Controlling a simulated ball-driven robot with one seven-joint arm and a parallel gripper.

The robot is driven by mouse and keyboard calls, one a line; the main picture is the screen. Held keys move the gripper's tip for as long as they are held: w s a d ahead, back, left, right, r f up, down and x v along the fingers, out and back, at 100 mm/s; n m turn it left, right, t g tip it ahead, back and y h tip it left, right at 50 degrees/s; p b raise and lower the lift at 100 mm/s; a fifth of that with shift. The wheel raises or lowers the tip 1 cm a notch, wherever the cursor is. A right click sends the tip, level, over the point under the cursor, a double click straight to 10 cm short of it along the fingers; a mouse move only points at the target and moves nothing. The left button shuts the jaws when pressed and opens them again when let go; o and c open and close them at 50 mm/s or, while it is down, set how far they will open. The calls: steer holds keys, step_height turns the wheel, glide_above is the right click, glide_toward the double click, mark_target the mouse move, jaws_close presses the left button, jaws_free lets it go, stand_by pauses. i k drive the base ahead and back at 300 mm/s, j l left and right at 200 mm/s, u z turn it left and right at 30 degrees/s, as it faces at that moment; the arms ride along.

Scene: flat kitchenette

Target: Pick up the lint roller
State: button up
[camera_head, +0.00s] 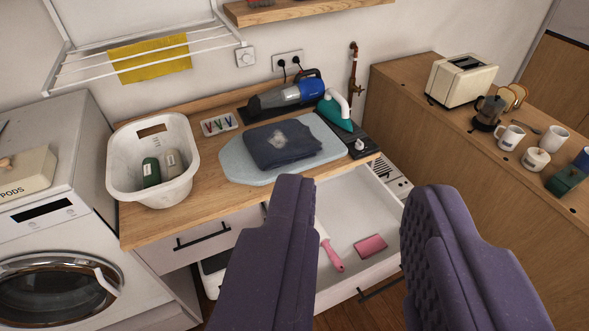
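My gripper (361,188) is open, with its two purple fingers wide apart and nothing between them. Beyond the fingers is an open white drawer (355,215) under the wooden counter. In it lies an item with a pink handle (333,257) and a pale shaft, likely the lint roller; its upper part is hidden behind the left finger. A separate short pink piece (370,246) lies just right of the handle; I cannot tell if it belongs to the roller. Both show in the gap between the fingers, and neither is held.
The counter (215,215) above the drawer holds a white basket (123,182), an ironing pad with folded dark cloth (283,144), a green iron (335,112) and a handheld vacuum (285,95). A washing machine (60,270) stands left, a wooden cabinet (450,150) right.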

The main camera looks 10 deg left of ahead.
mark_target(325, 239)
steer(key=i+j+z, duration=0.2)
steer(key=i+j, duration=0.15)
steer(key=i+j+z, duration=0.2)
steer(key=i+j, duration=0.25)
steer(key=i+j+z, duration=0.2)
steer(key=i+j, duration=0.3)
steer(key=i+j+z, duration=0.2)
steer(key=i+j, duration=0.2)
steer(key=j, duration=0.2)
